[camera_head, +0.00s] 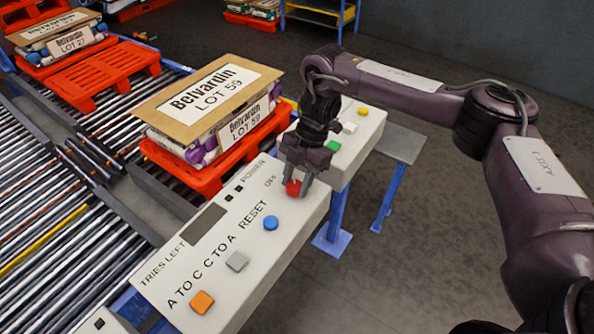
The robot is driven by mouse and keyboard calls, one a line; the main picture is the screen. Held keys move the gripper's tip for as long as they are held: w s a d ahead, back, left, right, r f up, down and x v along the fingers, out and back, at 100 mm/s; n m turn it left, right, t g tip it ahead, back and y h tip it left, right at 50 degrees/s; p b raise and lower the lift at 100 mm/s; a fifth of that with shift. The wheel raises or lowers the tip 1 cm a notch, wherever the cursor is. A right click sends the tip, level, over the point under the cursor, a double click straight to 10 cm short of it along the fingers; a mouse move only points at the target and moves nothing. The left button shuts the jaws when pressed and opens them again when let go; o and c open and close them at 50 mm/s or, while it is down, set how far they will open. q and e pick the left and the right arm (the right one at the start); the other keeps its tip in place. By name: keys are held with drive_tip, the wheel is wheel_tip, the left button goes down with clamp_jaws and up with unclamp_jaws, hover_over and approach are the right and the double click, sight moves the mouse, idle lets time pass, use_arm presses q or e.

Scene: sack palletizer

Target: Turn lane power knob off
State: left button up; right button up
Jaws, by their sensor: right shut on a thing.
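The red power knob (293,188) sits on the white control panel (215,258), beside the printed word OFF. My right gripper (301,184) points down at the panel and is shut on the red knob, its fingers on either side. The fingers hide part of the knob, and its turned position cannot be read. My left gripper is not in view.
The panel also carries a blue button (271,223), a grey button (237,261) and an orange button (202,302). Behind it, stacked sacks labelled LOT 59 (213,95) lie on a red pallet (190,176). Roller conveyors (45,215) fill the left. Open floor lies at the right.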

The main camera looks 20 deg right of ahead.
drive_tip(key=n+p, duration=0.2)
drive_tip(key=n, duration=0.1)
drive_tip(key=shift+w+a+r+g+h, duration=0.1)
drive_tip(key=shift+w+r+g+h, duration=0.05)
drive_tip(key=shift+r+g+h, duration=0.25)
drive_tip(key=n, duration=0.1)
drive_tip(key=n+h+p, duration=0.1)
drive_tip(key=shift+f+n+g+p, duration=0.2)
drive_tip(key=shift+n+g+p, duration=0.1)
drive_tip(key=shift+n, duration=0.1)
drive_tip(key=shift+w+a+f+n+h, duration=0.1)
drive_tip(key=shift+n+h, duration=0.3)
drive_tip(key=shift+n, duration=0.8)
drive_tip(key=shift+n+g+h+b, duration=0.3)
drive_tip(key=shift+n+h, duration=0.1)
drive_tip(key=shift+n, duration=0.7)
drive_tip(key=o, duration=1)
